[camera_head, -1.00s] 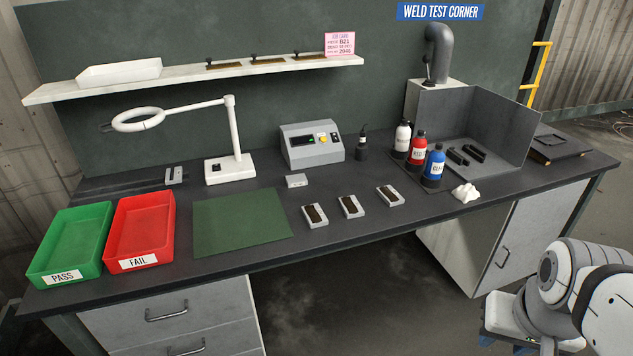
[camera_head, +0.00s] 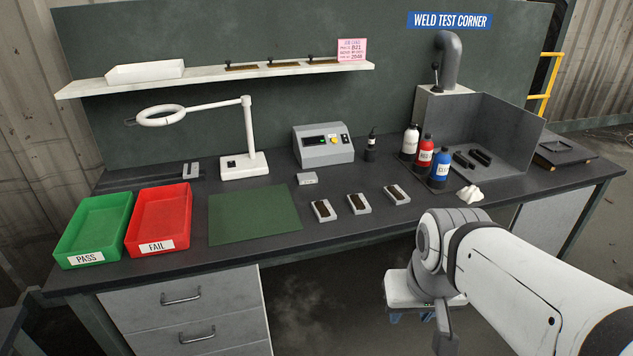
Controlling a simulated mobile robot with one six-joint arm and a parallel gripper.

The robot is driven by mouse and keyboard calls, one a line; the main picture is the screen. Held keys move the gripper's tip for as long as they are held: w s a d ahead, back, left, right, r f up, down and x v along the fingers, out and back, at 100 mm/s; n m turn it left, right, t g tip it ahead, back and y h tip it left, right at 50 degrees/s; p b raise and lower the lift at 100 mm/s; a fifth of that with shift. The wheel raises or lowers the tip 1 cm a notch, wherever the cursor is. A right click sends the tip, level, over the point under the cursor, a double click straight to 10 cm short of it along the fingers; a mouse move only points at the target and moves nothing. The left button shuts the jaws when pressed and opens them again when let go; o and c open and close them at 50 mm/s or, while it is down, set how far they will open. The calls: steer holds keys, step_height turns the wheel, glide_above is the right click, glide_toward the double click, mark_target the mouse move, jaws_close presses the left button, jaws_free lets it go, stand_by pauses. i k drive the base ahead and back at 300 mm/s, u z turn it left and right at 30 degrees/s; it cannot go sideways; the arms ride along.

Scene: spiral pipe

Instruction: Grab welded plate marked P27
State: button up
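Three small light-grey plates with dark brown strips lie in a row on the bench: a left plate (camera_head: 324,210), a middle plate (camera_head: 358,204) and a right plate (camera_head: 397,195). No marking P27 can be read on any of them. My gripper (camera_head: 412,317) seems to be the white part with blue tips below my arm's bend, in front of the bench and lower than its top. It is apart from the plates. Its fingers are mostly hidden, so I cannot tell whether it is open or shut.
A green PASS tray (camera_head: 112,257) and red FAIL tray (camera_head: 186,243) stand left of a green mat (camera_head: 254,214). A magnifier lamp (camera_head: 243,165), grey instrument (camera_head: 323,150) and bottles (camera_head: 424,154) stand behind. A white crumpled lump (camera_head: 469,193) lies right of the plates.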

mark_target(324, 212)
steer(key=z, duration=0.05)
steer(key=i, duration=1)
steer(key=u, duration=0.05)
